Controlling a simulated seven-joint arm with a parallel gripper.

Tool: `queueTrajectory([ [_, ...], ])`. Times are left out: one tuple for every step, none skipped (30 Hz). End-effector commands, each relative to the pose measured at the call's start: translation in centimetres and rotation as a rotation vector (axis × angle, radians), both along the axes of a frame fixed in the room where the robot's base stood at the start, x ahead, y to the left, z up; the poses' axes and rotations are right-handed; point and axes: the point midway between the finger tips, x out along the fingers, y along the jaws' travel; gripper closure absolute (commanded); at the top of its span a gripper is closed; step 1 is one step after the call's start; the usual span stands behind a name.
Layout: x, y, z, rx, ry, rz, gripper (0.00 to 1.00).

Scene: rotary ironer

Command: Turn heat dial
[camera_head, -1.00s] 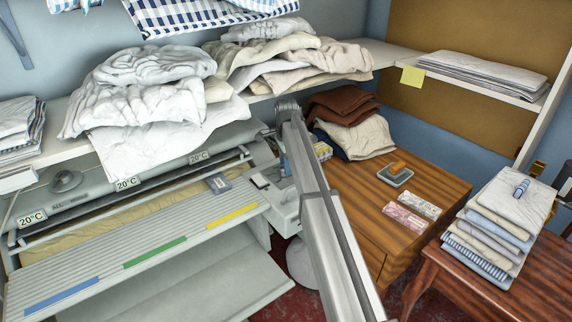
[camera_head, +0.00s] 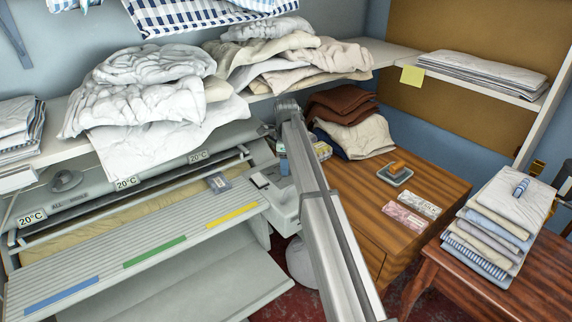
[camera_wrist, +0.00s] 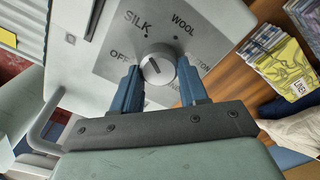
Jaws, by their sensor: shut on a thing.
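The heat dial (camera_wrist: 158,63) is a round silver knob on a grey plate in the wrist view. SILK is printed at its upper left, WOOL at its upper right and OFF at its left; a word at its right is partly covered by a finger. A dark pointer line on its face points roughly upward, between SILK and WOOL. My gripper (camera_wrist: 157,75) has a blue finger on each side of the dial and is shut on it. In the head view my arm covers the dial, and only a bit of blue finger shows beside it.
The ironer's slatted board (camera_head: 150,238) is left of my arm. A wooden cabinet (camera_head: 350,200) at right carries folded cloths, small packs and a brush-like item. Laundry piles (camera_head: 150,100) lie on the shelf above the ironer. Boxes and cloth show at right in the wrist view.

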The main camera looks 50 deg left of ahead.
Motion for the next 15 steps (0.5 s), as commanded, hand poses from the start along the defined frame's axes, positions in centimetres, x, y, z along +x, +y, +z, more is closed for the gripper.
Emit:
queueTrajectory([
  [0.00, 0.08, 0.09, 0.002, -0.001, -0.003, 0.87],
  [0.00, 0.08, 0.09, 0.002, -0.001, -0.003, 0.87],
  [0.00, 0.08, 0.09, 0.002, -0.001, -0.003, 0.87],
  [0.00, 0.08, 0.09, 0.002, -0.001, -0.003, 0.87],
  [0.00, 0.08, 0.09, 0.002, -0.001, -0.003, 0.87],
  [0.00, 0.08, 0.09, 0.002, -0.001, -0.003, 0.87],
  [0.00, 0.08, 0.09, 0.002, -0.001, -0.003, 0.87],
  [0.00, 0.08, 0.09, 0.002, -0.001, -0.003, 0.87],
  [0.00, 0.08, 0.09, 0.003, 0.000, -0.003, 0.55],
  [0.00, 0.08, 0.09, 0.002, -0.001, -0.003, 0.52],
  [-0.01, 0.08, 0.08, 0.002, -0.001, -0.002, 0.49],
  [0.00, 0.07, 0.07, 0.001, 0.000, -0.002, 0.45],
  [0.00, 0.07, 0.06, 0.001, 0.000, -0.002, 0.43],
  [0.00, 0.06, 0.06, 0.001, 0.000, -0.002, 0.40],
  [0.00, 0.06, 0.05, 0.001, 0.000, -0.002, 0.36],
])
